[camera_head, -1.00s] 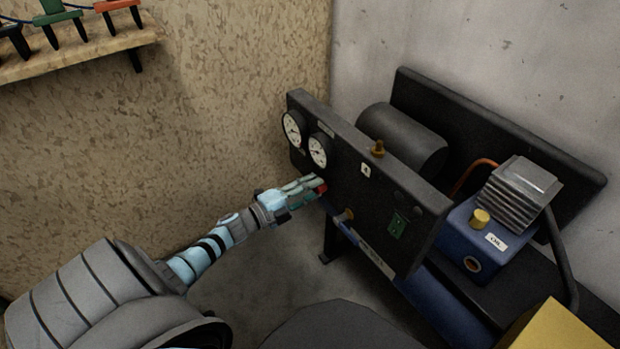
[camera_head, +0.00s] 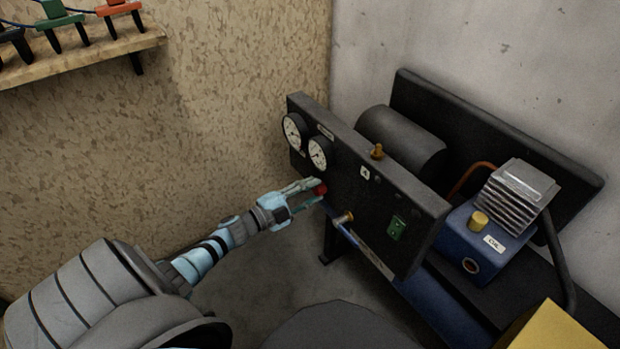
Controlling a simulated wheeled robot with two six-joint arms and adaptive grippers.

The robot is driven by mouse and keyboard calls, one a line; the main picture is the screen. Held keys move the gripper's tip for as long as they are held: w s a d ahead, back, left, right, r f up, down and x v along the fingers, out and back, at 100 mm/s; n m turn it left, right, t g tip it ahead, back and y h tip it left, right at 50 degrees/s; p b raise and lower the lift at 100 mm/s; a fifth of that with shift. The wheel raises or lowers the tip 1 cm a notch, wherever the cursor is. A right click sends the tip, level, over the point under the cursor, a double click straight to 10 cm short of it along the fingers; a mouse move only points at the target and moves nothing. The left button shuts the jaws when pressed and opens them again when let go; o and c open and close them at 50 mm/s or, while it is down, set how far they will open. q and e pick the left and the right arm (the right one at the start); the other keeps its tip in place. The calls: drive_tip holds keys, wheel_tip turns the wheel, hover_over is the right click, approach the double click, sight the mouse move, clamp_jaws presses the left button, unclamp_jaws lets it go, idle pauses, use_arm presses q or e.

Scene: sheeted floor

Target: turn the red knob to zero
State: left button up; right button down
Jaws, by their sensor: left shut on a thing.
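The red knob (camera_head: 321,190) sits on the front of the black panel (camera_head: 375,205), below two round white gauges (camera_head: 318,153). My left gripper (camera_head: 314,191) reaches in from the left and is shut on the red knob, with its fingers on either side of it. The fingers hide part of the knob. The knob's markings and the gauge needles are too small to read. My right gripper does not show.
A brass fitting (camera_head: 345,217) sticks out of the panel right of the knob, and a green switch (camera_head: 397,228) is further right. A blue compressor (camera_head: 462,240) stands behind the panel. A wooden shelf (camera_head: 85,55) hangs at upper left. Bare floor lies below.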

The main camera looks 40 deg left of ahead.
use_arm(q)
drive_tip(key=o, duration=1.1)
drive_tip(key=shift+o, duration=0.2)
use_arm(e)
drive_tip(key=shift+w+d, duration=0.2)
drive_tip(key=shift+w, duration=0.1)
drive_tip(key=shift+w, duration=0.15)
use_arm(q)
drive_tip(key=shift+s, duration=0.15)
drive_tip(key=v, duration=1.1)
drive_tip(key=shift+s+a, duration=0.15)
drive_tip(key=shift+s, duration=0.2)
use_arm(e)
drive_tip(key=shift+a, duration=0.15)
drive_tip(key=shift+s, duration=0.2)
